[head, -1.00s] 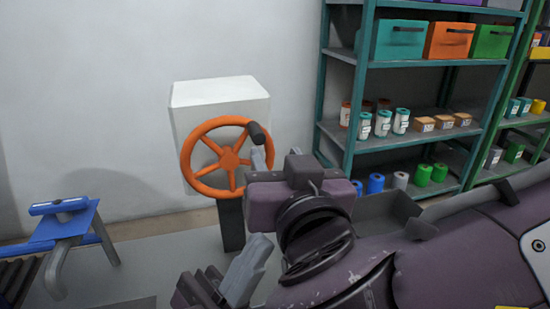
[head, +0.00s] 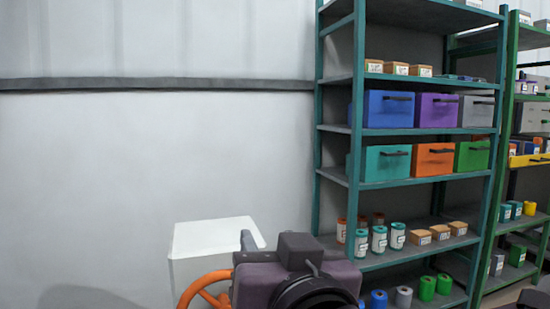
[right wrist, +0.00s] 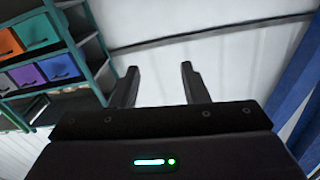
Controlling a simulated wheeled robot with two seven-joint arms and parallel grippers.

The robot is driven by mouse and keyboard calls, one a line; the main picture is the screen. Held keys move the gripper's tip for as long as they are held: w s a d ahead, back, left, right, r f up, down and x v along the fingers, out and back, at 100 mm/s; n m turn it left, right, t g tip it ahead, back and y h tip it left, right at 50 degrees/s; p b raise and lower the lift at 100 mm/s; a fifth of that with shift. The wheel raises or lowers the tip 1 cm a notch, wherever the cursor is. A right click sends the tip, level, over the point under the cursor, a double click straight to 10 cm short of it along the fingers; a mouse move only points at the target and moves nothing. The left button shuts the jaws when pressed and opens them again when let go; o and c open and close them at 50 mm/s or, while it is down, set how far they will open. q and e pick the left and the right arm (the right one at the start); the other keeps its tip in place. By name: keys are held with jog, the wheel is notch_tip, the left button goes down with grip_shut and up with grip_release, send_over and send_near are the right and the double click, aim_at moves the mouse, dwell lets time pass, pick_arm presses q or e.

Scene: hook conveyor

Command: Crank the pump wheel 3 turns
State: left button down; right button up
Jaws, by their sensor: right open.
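The orange pump wheel (head: 203,288) shows only in part at the bottom of the head view, in front of a white box-shaped housing (head: 212,240). My right gripper covers its right side, and its lower part is below the picture edge. The wheel's dark handle is not visible. One grey finger of my right gripper stands up in front of the housing's right edge. In the right wrist view my right gripper (right wrist: 158,75) is open, with its two fingers apart and only the wall seen between them. The wheel does not show there. My left gripper is not in view.
A teal shelf rack (head: 341,174) with coloured bins, cans and small boxes stands right of the housing. A green rack (head: 506,100) stands beyond it. The pale wall (head: 120,180) to the left is bare, with a dark rail across it.

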notch_tip(320, 180, up, 8)
jog(key=p, duration=0.2)
jog(key=shift+d+f, duration=0.2)
jog(key=shift+f, duration=0.05)
jog(key=shift+w, duration=0.1)
